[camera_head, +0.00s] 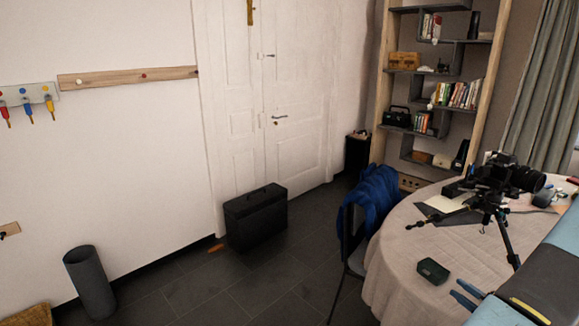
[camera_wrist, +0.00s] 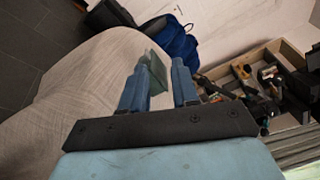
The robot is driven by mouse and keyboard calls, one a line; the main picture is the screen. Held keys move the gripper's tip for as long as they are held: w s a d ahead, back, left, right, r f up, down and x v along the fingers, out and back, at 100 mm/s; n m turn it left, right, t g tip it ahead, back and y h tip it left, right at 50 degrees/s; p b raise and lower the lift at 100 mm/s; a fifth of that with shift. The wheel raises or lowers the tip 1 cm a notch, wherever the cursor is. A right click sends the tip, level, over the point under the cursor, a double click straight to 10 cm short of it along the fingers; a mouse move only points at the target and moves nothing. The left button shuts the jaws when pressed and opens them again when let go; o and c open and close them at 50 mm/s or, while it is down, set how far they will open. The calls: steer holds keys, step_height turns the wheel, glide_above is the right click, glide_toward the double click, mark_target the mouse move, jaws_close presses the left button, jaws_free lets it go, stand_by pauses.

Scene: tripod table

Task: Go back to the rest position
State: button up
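My gripper (camera_head: 459,291) is at the lower right of the head view, above the edge of the round table (camera_head: 400,262). Its two blue fingers are apart, with a gap between them in the wrist view (camera_wrist: 161,75). A small dark green box (camera_head: 433,271) lies on the table just beyond the fingertips. In the wrist view the box (camera_wrist: 157,66) shows between and behind the fingers, partly hidden by the left one. In the head view it rests on the cloth, apart from the gripper.
A camera on a tripod (camera_head: 497,190) stands on the table close to my arm. A chair with a blue jacket (camera_head: 372,195) is against the table's left side. A black case (camera_head: 255,217) and a grey bin (camera_head: 89,283) stand on the floor.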

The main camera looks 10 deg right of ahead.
steer(key=w+a+r+n+g+y, duration=0.3)
steer(key=a+r+n+g+y, duration=0.2)
steer(key=a+r+n+g, duration=1.2)
steer(key=s+a+r+t+h, duration=0.2)
steer(key=s+a+r+h, duration=0.3)
steer(key=a+r, duration=0.2)
steer(key=s+a+r+n+t+h, duration=0.1)
steer(key=s+a+r+t+h, duration=0.2)
steer(key=r, duration=0.9)
steer(key=s+a+h, duration=0.3)
steer(key=a, duration=0.2)
steer(key=shift+s+r+t, duration=0.15)
steer(key=shift+r+t, duration=0.15)
